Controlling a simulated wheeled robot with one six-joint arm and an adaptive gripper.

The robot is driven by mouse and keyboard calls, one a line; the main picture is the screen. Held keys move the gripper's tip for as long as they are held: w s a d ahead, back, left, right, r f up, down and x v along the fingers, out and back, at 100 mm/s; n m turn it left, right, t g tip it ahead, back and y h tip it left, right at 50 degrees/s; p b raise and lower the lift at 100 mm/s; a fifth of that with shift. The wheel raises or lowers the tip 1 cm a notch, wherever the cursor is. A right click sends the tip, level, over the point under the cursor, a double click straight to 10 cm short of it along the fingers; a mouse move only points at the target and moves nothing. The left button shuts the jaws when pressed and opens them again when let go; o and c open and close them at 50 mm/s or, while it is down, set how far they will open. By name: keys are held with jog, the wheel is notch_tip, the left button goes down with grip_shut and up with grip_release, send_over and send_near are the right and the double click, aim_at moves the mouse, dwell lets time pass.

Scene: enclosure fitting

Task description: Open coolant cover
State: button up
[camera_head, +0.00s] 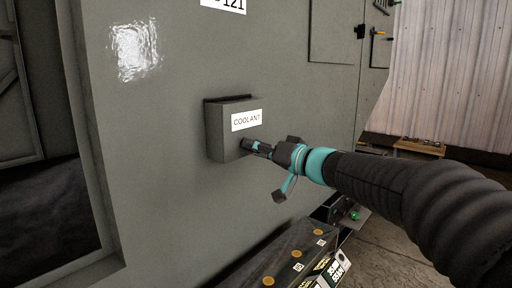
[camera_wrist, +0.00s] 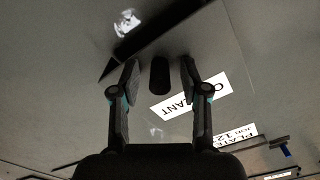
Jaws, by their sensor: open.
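The coolant cover (camera_head: 220,132) is a grey box-like cover with a white "COOLANT" label, standing out from the grey enclosure wall. It looks shut, with a dark edge along its top. My gripper (camera_head: 254,146) is at the lower right of the cover's front, below the label. In the wrist view, my gripper (camera_wrist: 159,62) is open, with a finger on each side of a dark knob (camera_wrist: 159,76) on the cover (camera_wrist: 212,48). The fingers look apart from the knob. The label (camera_wrist: 182,101) appears upside down there. In the head view the fingers mostly hide the knob.
The enclosure wall (camera_head: 165,170) surrounds the cover, with an open bay (camera_head: 45,220) at left. Below stands a dark box with orange caps (camera_head: 297,253). A panel door (camera_head: 331,32) is at upper right. Wall around the cover is clear.

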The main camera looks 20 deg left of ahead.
jog(key=shift+w+a, duration=0.1)
jog(key=shift+a, duration=0.1)
jog(key=shift+c, duration=0.2)
grip_shut()
jog(key=shift+d+r, duration=0.1)
